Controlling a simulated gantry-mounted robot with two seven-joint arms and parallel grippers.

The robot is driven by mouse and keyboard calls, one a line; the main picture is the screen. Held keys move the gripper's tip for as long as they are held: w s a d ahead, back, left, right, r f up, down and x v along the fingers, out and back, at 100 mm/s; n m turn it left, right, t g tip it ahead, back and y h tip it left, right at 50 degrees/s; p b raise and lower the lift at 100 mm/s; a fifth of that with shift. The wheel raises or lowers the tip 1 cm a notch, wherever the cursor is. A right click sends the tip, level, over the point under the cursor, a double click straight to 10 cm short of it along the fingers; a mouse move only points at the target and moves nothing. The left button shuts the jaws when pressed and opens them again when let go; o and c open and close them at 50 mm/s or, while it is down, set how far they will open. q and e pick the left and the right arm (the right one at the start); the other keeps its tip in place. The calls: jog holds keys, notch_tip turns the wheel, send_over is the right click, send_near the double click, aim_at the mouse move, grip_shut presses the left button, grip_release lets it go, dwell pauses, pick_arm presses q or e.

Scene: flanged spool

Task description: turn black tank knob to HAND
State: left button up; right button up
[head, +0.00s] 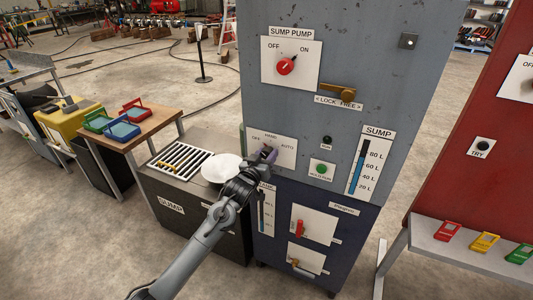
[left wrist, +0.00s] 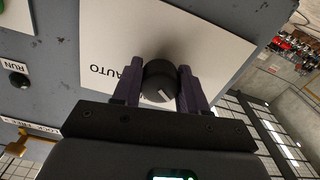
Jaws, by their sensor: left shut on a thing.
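The black tank knob (left wrist: 159,80) sits on a white plate (head: 288,157) with the labels OFF at left, HAND at top and AUTO at right. The plate is on the front of the grey cabinet. My left gripper (head: 265,154) has its purple fingers on both sides of the knob, shut on it; the left wrist view shows this grip (left wrist: 160,88). A short white mark shows on the knob, but I cannot tell which label it points to. In the head view the gripper mostly hides the knob. My right gripper is not in view.
Above is a red SUMP PUMP knob (head: 286,66) and a brass LOCK FREE lever (head: 338,91). A green button (head: 321,169) and a SUMP gauge (head: 358,165) are to the right. A white round lid (head: 221,168) and a grille (head: 180,163) are at left.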

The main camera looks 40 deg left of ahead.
pick_arm(q)
jog(key=m+p, duration=0.3)
jog(key=shift+a+m+p, duration=0.1)
jog(key=shift+m+p, duration=0.85)
jog(key=shift+m, duration=0.15)
jog(key=m+p, duration=0.2)
jog(key=m, duration=0.1)
jog(key=shift+f, duration=0.15)
jog(key=shift+s+a+f+m+p, duration=0.1)
jog(key=shift+m+p, duration=0.55)
jog(key=shift+m, duration=0.55)
jog(key=shift+f, duration=0.1)
jog(key=o, duration=1)
jog(key=shift+o, duration=0.2)
jog(key=shift+r, duration=0.2)
jog(key=p+v, duration=0.1)
jog(key=v, duration=0.9)
jog(key=shift+s+p, duration=0.35)
jog(key=shift+p, duration=0.05)
